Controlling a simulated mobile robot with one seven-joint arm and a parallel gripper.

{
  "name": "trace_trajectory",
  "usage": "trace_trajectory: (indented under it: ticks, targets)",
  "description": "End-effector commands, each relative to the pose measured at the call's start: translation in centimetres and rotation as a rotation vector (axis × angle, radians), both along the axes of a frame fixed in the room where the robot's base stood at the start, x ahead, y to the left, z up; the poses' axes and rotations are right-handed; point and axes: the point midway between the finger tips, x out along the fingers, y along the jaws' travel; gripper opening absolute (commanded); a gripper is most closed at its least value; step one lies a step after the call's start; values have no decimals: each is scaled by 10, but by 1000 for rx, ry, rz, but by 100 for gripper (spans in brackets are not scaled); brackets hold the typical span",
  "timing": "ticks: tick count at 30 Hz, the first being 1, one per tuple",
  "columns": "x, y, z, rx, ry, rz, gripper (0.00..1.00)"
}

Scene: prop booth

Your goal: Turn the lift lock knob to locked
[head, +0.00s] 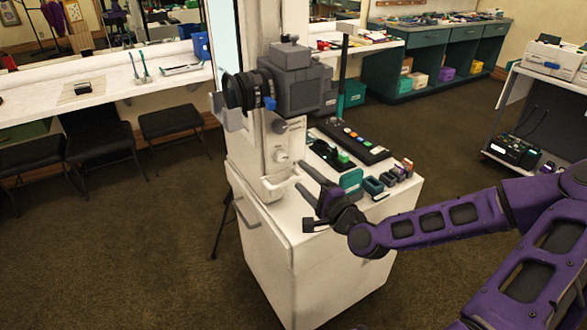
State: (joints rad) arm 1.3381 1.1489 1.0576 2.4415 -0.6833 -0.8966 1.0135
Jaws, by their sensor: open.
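A pale column (262,150) stands on a white cabinet (275,255) and carries a dark camera (290,80). On the column's front are a dark grey knob (279,126) and, below it, a pale round knob (282,156). Labels near them are too small to read, so I cannot tell which is the lift lock knob or how it is set. My gripper (303,196) is open and empty, with dark fingers spread. In the picture it is below and right of both knobs, over the cabinet's top near its front edge, apart from the knobs.
A pale tray (281,187) juts from the column's foot. A button panel (350,140), a teal block (351,181) and small dark holders (373,186) crowd the cabinet top right of the column. Stools (172,122) stand left. The carpet (130,250) in front is clear.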

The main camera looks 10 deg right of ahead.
Motion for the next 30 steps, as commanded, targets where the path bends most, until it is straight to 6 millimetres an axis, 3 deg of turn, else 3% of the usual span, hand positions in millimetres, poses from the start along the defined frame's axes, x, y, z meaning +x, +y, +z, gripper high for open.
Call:
trace_trajectory:
  ticks: [7, 23, 26, 30]
  targets:
    - [-24, -8, 1, 0, 0, 0, 67]
    - [-25, -7, -1, -5, 3, 5, 67]
    - [-22, 2, -14, -38, 22, 33, 67]
    - [-16, 30, -55, -160, 84, 130, 67]
